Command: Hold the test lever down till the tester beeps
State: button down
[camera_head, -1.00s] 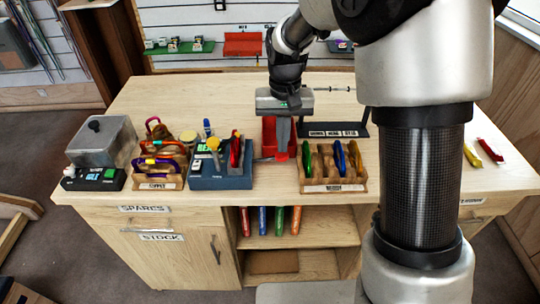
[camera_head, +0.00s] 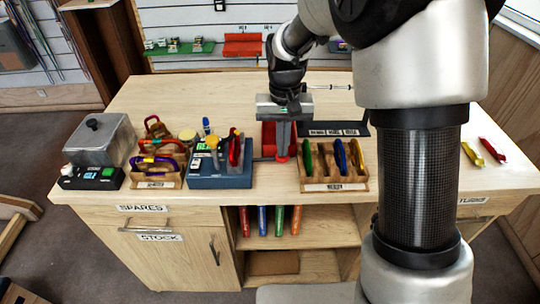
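The tester (camera_head: 220,180) is a blue box with a green display, standing near the front edge of the bench. A red carabiner (camera_head: 236,148) stands upright at its right side. The test lever (camera_head: 264,159) looks like a thin grey bar reaching right from the tester to a red end. My gripper (camera_head: 283,154) points down with its fingers together, just right of the tester. Its fingertips are at the lever's red end. I cannot tell whether they touch it, and the fingers hide part of the end.
A red bin (camera_head: 268,136) is close behind my fingers. A wooden rack (camera_head: 335,186) of carabiners stands close on the right, and another rack (camera_head: 155,182) on the left. A metal box (camera_head: 100,140) is at far left. The bench's back left is clear.

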jog(key=shift+f+b, duration=0.8)
jog(key=shift+f, duration=0.65)
notch_tip(320, 180, up, 10)
jog(key=p, duration=0.7)
jog(key=shift+f, duration=0.15)
jog(key=s+d+r+t+p, duration=0.1)
jog(key=s+d+r, duration=0.2)
jog(key=s+r, duration=0.3)
jog(key=s+d+r+t+p, duration=0.1)
jog(key=s+d+r+t, duration=0.15)
jog(key=r, duration=0.55)
jog(key=s+d+r+t, duration=0.1)
jog(key=s+d+r, duration=0.1)
jog(key=s, duration=0.4)
jog(key=s+d+r+t+p, duration=0.1)
jog(key=s+d+r, duration=0.1)
jog(key=s, duration=0.5)
jog(key=shift+s+d, duration=0.2)
jog(key=shift+s, duration=0.05)
jog(key=shift+r, duration=0.1)
